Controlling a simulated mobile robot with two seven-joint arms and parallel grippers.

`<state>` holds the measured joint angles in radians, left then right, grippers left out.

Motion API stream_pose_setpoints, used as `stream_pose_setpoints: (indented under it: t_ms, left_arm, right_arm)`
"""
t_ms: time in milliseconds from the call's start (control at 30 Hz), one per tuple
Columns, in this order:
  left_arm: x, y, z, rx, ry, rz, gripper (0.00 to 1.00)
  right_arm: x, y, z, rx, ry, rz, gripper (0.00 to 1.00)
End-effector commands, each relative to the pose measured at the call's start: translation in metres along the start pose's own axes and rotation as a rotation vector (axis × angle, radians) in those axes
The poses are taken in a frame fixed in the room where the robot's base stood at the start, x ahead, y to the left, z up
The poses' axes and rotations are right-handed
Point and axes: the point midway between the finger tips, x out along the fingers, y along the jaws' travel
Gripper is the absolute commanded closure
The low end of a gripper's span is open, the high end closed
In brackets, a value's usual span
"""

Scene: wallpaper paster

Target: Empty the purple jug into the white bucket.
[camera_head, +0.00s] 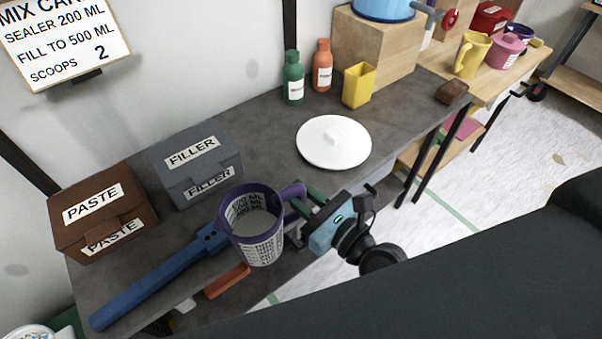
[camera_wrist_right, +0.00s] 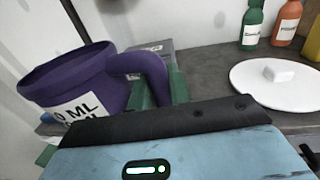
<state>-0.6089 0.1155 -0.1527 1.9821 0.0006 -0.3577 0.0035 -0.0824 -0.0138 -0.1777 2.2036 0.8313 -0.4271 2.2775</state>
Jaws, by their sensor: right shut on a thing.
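The purple jug (camera_head: 256,240) is upright over the front edge of the grey table, with a printed white label and a pale content inside. Whether it touches the table cannot be told. My right gripper (camera_head: 301,208) is shut on the jug's handle, on its right side. The wrist view also shows the jug (camera_wrist_right: 70,80) and its handle between the green fingers (camera_wrist_right: 157,88). No white bucket can be made out clearly; a white round thing (camera_head: 25,333) is cut off at the bottom left corner. My left gripper is not in view.
A long blue tool (camera_head: 150,288) lies left of the jug. Brown PASTE (camera_head: 100,212) and grey FILLER (camera_head: 196,165) boxes stand behind it. A white lid (camera_head: 334,143), green bottle (camera_head: 293,78), orange bottle (camera_head: 322,66) and yellow cup (camera_head: 359,86) are farther right.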

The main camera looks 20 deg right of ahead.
Motion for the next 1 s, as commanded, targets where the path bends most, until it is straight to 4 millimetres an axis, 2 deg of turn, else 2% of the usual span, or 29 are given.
stream_pose_setpoints:
  t_ms: [133,367,467,600,733,833,1000]
  left_arm:
    - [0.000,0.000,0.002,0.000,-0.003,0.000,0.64]
    - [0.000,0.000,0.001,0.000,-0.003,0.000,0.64]
    - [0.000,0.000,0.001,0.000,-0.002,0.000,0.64]
    - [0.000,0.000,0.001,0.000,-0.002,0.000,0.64]
    - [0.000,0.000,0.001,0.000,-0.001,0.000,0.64]
    - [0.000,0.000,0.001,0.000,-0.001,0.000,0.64]
    - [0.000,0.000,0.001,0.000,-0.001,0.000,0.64]
  right_arm:
    - [-0.007,0.007,0.002,0.003,-0.004,-0.002,1.00]
    - [-0.010,0.008,0.004,0.000,-0.004,-0.002,1.00]
    - [-0.012,-0.006,0.007,-0.001,-0.002,-0.002,1.00]
    - [-0.021,-0.045,0.021,-0.001,0.000,0.005,1.00]
    - [-0.032,-0.076,0.038,-0.001,-0.001,0.016,1.00]
    - [-0.037,-0.090,0.048,-0.001,-0.004,0.023,1.00]
    - [-0.040,-0.096,0.052,0.000,-0.004,0.028,1.00]
